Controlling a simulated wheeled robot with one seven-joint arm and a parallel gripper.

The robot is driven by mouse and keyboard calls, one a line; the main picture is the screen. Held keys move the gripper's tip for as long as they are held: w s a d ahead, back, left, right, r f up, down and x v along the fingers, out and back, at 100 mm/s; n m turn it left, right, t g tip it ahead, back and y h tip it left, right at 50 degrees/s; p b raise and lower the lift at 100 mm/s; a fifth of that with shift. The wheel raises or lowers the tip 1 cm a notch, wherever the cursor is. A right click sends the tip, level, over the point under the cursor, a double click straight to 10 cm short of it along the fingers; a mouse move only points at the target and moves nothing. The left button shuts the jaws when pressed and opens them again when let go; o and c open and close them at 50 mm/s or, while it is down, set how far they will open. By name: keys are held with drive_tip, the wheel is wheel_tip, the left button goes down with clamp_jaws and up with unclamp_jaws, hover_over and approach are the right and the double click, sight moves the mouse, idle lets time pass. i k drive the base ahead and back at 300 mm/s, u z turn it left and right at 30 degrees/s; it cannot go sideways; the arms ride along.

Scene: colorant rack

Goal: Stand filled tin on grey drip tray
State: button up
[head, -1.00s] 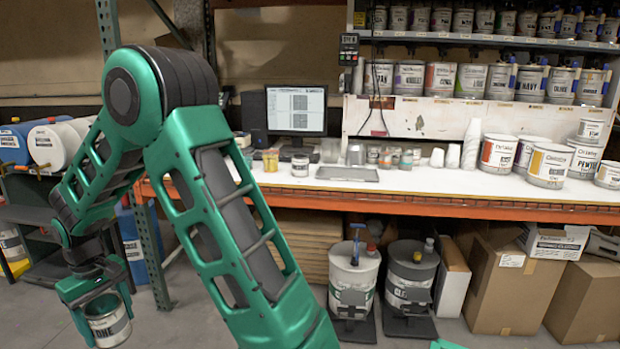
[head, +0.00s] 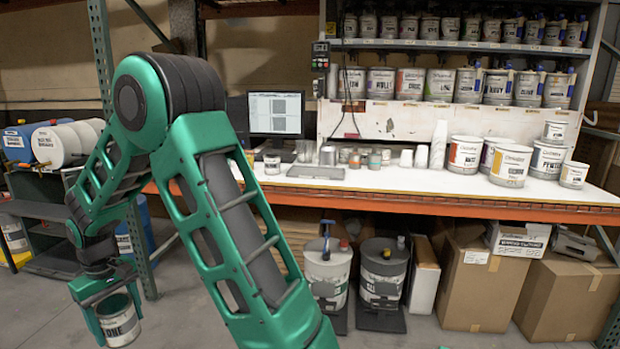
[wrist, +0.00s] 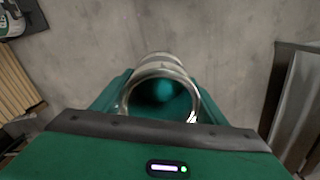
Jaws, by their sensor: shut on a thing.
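My gripper (head: 117,309) is shut on a tin (head: 121,327) at the lower left of the head view, low and in front of the bench. The tin is upright, with a white label and dark lettering. In the wrist view the tin (wrist: 163,91) is open at the top, with teal paint or a teal reflection inside. It sits between the green fingers, above bare concrete floor. A flat grey tray (head: 316,172) lies on the white bench in front of the monitor, with nothing visible standing on it. The tin is well to the left of the tray and below it.
The white bench (head: 400,181) has an orange front beam. A small tin (head: 272,165) stands left of the tray, with cups and jars behind it. Larger tins (head: 510,165) stand at the right. Two pails (head: 327,272) and cardboard boxes sit below. A green upright post stands near my arm.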

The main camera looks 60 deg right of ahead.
sight(316, 173)
drive_tip(key=z, duration=1.35)
